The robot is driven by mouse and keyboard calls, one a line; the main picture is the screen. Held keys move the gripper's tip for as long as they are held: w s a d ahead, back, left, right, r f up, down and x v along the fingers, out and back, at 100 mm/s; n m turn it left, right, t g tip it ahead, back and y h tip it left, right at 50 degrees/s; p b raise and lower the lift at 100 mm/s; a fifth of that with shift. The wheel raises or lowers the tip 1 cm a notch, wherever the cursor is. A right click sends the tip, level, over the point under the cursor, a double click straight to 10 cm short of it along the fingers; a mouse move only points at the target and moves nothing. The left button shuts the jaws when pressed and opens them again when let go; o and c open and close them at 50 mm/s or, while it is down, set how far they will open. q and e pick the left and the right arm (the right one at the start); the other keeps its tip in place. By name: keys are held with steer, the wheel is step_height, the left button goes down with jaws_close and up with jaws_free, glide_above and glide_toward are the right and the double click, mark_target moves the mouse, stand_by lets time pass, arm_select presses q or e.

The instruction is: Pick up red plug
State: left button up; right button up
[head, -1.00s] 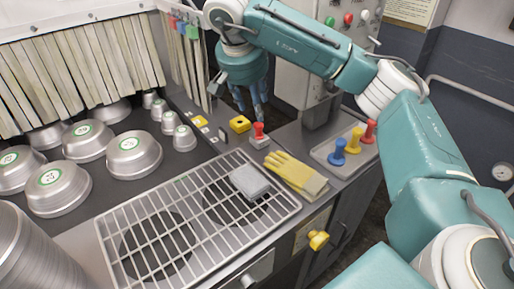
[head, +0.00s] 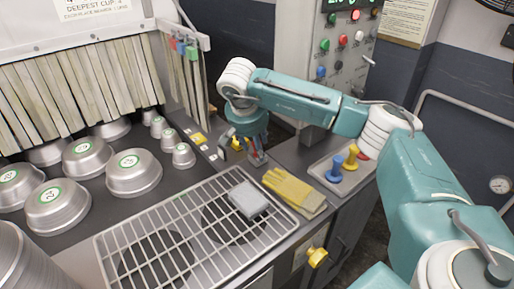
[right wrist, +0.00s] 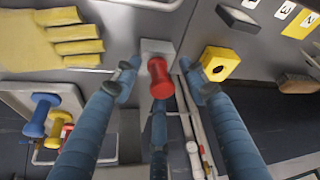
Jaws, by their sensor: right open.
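A red plug (right wrist: 159,78) stands on a small grey block (right wrist: 156,47) in the right wrist view. My right gripper (right wrist: 163,88) is open, with its blue fingers spread around the plug and apart from it. In the head view my right gripper (head: 255,158) is low over the counter beside the grate. Its fingers hide most of the plug there. Another red plug (right wrist: 67,130) is on a tray with a blue plug (right wrist: 40,112) and a yellow plug (right wrist: 56,128). My left gripper is not in view.
A yellow block with a hole (right wrist: 220,63) stands close to my right fingers. A yellow glove (head: 293,190) lies between the grate (head: 122,230) and the plug tray (head: 325,169). A grey block (head: 247,199) rests on the grate. Several metal cups stand at left.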

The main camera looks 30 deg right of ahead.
jaws_close()
stand_by(0.3)
